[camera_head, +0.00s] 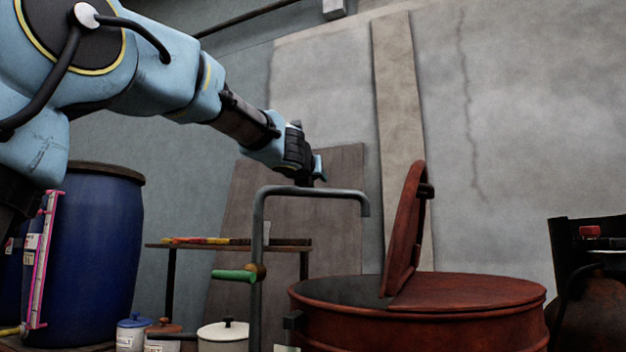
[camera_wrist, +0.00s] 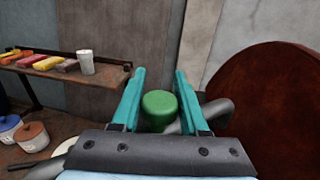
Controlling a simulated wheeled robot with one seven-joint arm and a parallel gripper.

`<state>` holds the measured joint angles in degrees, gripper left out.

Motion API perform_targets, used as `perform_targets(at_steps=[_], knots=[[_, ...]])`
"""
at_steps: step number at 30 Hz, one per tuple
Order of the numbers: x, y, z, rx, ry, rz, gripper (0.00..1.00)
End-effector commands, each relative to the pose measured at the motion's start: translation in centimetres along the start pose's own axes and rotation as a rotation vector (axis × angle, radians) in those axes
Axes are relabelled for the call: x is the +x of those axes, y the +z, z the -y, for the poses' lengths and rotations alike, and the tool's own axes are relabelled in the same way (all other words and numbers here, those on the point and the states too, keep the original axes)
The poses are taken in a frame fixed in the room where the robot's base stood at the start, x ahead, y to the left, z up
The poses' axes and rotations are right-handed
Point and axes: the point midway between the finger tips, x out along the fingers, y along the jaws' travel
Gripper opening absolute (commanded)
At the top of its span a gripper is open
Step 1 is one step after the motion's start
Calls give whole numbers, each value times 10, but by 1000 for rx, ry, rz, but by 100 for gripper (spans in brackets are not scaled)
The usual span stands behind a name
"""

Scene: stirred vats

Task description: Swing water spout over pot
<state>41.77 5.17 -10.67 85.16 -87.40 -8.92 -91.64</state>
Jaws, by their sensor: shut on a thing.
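The water spout (camera_head: 310,191) is a grey pipe that rises upright, runs level to the right and bends down at its tip. The pot is a large red-brown vat (camera_head: 400,325) with one lid half (camera_head: 405,230) raised and an opening at left. In the head view the spout tip hangs above this opening; depth is hard to judge. My gripper (camera_head: 318,175) is at the spout's level arm. In the wrist view a green knob (camera_wrist: 159,104) sits between my gripper's (camera_wrist: 160,85) teal fingers, touching both, with the grey pipe (camera_wrist: 215,113) beyond it.
A green-handled valve (camera_head: 235,275) sits on the upright pipe. A shelf (camera_head: 225,245) with coloured bars stands behind, with lidded pots (camera_head: 222,335) below it. A blue drum (camera_head: 95,245) is at left. The raised lid half is close to the right of the spout tip.

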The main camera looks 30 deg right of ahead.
Motion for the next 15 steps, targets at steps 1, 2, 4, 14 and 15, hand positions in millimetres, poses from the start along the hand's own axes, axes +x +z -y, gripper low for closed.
perform_targets(at_steps=[1,2,4,14,15], knots=[[0,0,0,0,0,-1,0],[0,0,0,0,0,-1,0],[0,0,0,0,0,-1,0],[0,0,0,0,1,-1,74],[0,0,0,0,1,0,74]])
